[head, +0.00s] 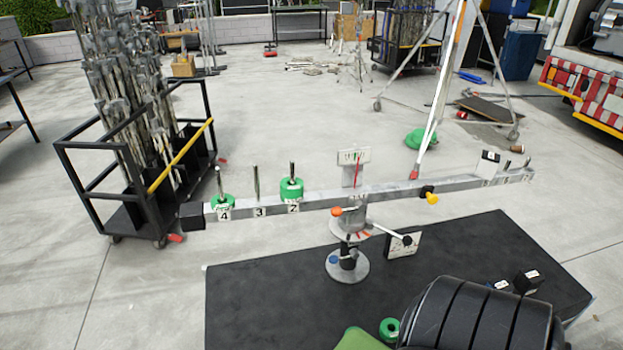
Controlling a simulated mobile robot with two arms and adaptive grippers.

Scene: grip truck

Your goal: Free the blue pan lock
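A small blue knob (334,259), which looks like the blue pan lock, sits on the left side of a grey stand (348,270) with a round base on the black mat. The knob is too small for me to tell how it is set. Above it the stand has an orange knob (337,211), a disc with red-orange marks and a dark handle (406,240) to the right. The stand is beneath a long grey beam (385,193), near its middle. Neither of my grippers can be made out in the head view.
Green weights (291,189) sit on numbered pegs at the beam's left. A yellow knob (432,198) is on its front. The black mat (260,300) has bare room left of the stand. A rod-filled cart (95,190) stands left; a tripod leg (430,130) stands behind the beam.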

